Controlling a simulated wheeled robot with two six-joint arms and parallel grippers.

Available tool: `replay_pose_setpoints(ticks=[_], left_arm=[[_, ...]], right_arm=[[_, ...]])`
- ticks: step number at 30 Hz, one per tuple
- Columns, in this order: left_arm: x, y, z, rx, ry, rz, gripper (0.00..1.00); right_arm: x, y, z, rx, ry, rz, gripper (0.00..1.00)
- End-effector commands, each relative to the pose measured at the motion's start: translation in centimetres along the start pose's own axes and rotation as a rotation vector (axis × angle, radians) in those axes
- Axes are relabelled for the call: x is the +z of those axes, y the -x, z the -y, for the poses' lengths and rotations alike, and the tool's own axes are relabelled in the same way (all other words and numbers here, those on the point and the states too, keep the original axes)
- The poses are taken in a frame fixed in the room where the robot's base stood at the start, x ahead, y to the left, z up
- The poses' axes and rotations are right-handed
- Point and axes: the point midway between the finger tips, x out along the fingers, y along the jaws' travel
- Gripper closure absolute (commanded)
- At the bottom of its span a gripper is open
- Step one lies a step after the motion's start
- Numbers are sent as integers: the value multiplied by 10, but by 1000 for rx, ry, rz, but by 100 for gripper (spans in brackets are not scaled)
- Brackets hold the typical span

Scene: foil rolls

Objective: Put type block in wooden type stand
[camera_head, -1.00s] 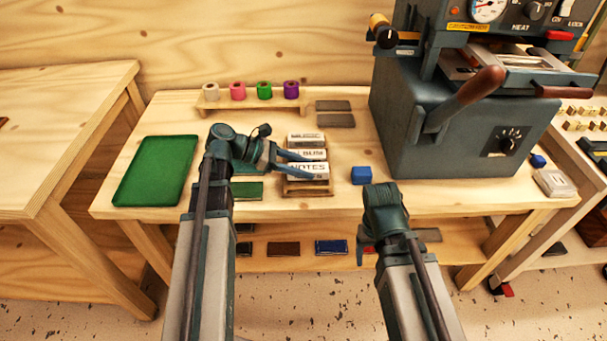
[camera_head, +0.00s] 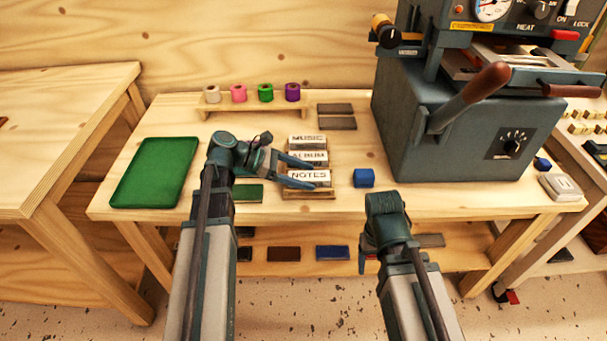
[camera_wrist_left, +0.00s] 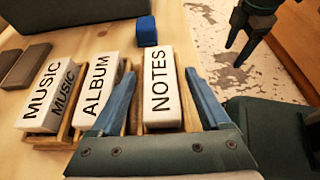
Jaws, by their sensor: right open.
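The wooden type stand (camera_head: 311,194) is at the middle of the table and holds three white type blocks in a row. The NOTES block (camera_head: 310,176) is nearest me, the ALBUM block (camera_head: 309,157) is in the middle, and the MUSIC block (camera_head: 308,140) is at the back. My left gripper (camera_head: 301,172) is open, with its fingers on either side of the NOTES block. In the left wrist view the NOTES block (camera_wrist_left: 162,88) stands between the spread fingers, with visible gaps. My right gripper (camera_head: 369,263) hangs at the table's front edge, partly hidden by its arm.
A blue block (camera_head: 363,178) sits right of the stand. A green tray (camera_head: 155,172) lies at the left, and foil rolls (camera_head: 265,92) stand on a rack behind. The grey press (camera_head: 450,130) fills the right. Grey plates (camera_head: 336,115) lie behind the stand.

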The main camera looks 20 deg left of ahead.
Motion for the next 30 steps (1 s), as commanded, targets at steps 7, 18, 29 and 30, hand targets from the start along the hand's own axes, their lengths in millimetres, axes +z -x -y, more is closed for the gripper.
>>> replay_pose_setpoints(ticks=[7, 18, 29, 30], left_arm=[[4, 2, 0, 0, 0, 0, 20], [12, 65, -2, 4, 3, 0, 20], [9, 118, -1, 1, 1, -1, 20], [9, 120, -1, 1, 0, -1, 20]], right_arm=[[0, 4, 0, 0, 0, 0, 26], [2, 39, -4, 0, 0, 0, 26], [4, 60, -6, 0, 0, 0, 26], [4, 60, -6, 0, 0, 0, 26]])
